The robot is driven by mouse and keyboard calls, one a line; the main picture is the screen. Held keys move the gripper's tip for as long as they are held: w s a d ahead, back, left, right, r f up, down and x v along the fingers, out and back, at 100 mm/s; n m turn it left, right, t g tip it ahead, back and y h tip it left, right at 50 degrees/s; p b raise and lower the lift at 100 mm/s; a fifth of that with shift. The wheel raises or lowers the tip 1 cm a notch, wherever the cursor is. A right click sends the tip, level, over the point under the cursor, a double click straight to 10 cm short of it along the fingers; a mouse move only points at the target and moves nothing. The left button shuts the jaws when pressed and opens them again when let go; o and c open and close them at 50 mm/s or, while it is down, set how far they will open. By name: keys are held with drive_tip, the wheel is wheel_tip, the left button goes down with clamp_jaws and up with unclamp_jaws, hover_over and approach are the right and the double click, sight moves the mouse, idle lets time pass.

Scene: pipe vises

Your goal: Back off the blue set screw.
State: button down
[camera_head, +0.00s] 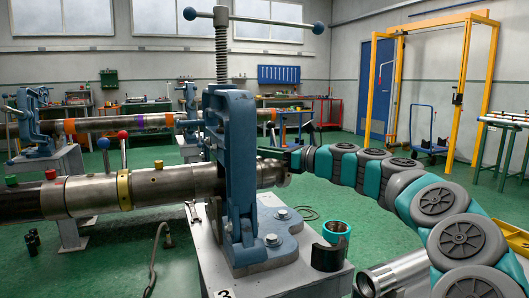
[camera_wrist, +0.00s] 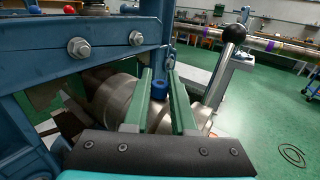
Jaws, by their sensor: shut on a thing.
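The blue set screw (camera_wrist: 160,91) shows as a small blue head between the green jaws of my gripper (camera_wrist: 160,80) in the wrist view. The jaws are shut on it from both sides, and it stands on a steel pipe part (camera_wrist: 118,98). In the head view my gripper (camera_head: 291,158) reaches in from the right to the pipe end (camera_head: 270,173), just right of the blue vise (camera_head: 216,165). The blue set screw cannot be made out there.
The vise frame (camera_wrist: 65,52) is close on the left in the wrist view. A lever with a black ball (camera_wrist: 234,33) rises on the right. Green and red screws (camera_head: 51,174) top the pipe (camera_head: 90,194).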

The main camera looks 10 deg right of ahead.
drive_tip(key=shift+f, duration=0.15)
drive_tip(key=c, duration=0.7)
unclamp_jaws()
drive_tip(key=shift+c, duration=0.2)
drive_tip(key=v, duration=0.7)
drive_tip(key=shift+s+d+b, duration=0.2)
drive_tip(key=shift+d+b, duration=0.1)
